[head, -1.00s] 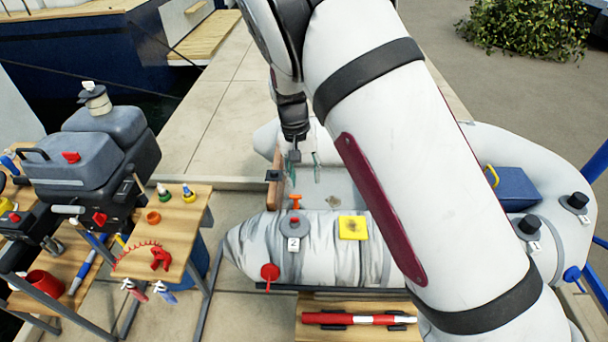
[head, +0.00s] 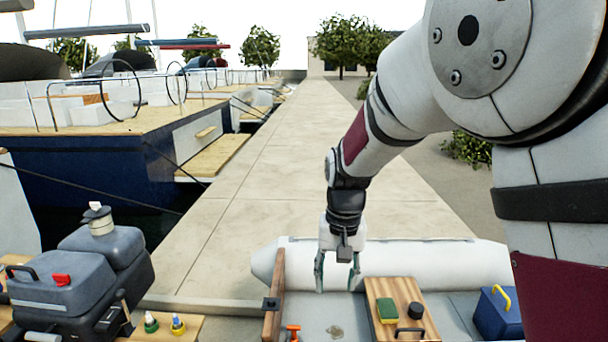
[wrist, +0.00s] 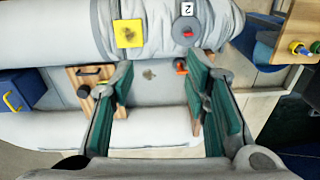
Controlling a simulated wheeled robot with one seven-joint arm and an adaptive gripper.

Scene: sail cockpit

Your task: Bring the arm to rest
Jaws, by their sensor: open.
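My gripper (head: 338,275) hangs from my raised arm, pointing down above the inflatable boat (head: 400,258). Its two fingers are apart with nothing between them. In the wrist view, my gripper (wrist: 162,100) shows its two green-padded fingers spread wide, with the boat's grey floor and white tubes below. The gripper is clear of the boat's things in the head view. My arm reaches forward and down from the right side of the head view.
A wooden board (head: 385,290) with a green sponge (head: 387,311) lies right of my gripper, near a blue box (head: 497,312). An orange-handled item (head: 293,331) lies on the boat floor. An outboard motor (head: 75,275) stands at left. The pier (head: 290,150) beyond is clear.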

